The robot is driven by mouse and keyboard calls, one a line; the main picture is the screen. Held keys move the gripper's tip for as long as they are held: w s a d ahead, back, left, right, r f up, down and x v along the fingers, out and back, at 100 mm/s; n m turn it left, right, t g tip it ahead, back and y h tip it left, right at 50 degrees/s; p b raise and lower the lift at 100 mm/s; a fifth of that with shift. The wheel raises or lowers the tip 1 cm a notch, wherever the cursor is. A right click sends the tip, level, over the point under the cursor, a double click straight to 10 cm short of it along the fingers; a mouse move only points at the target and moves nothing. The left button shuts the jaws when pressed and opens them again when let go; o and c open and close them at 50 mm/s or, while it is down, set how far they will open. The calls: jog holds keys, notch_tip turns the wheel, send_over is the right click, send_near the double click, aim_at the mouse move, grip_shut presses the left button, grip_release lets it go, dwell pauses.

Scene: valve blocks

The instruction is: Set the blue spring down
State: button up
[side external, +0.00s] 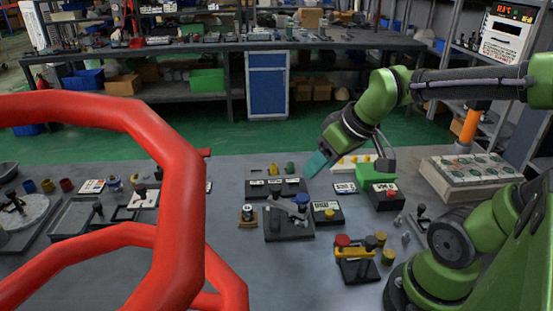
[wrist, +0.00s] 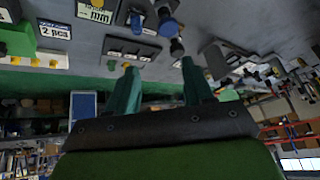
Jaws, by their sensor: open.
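A blue piece (side external: 301,199), which looks like the blue spring, stands on the dark valve block (side external: 287,225) near the middle of the bench. In the wrist view the blue piece (wrist: 168,28) is beyond the fingertips, next to a dark round-topped part (wrist: 177,47). My gripper (side external: 309,171) is tilted, with teal fingers, above and behind the block. In the wrist view my gripper (wrist: 158,67) has its fingers spread apart, with nothing between them. The gripper and the blue piece are apart. The coils of a spring are too small to make out.
A dark labelled strip (side external: 262,189) lies behind the block, with yellow (side external: 272,169) and green (side external: 290,168) pieces by it. A red tubular frame (side external: 180,190) fills the left foreground.

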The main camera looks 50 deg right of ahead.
jog(key=s+a+r+m, duration=0.1)
jog(key=s, duration=0.1)
jog(key=s+a+r+m+t+y, duration=0.1)
jog(key=a+r, duration=0.1)
jog(key=shift+s+m+y, duration=0.3)
jog(key=shift+s, duration=0.05)
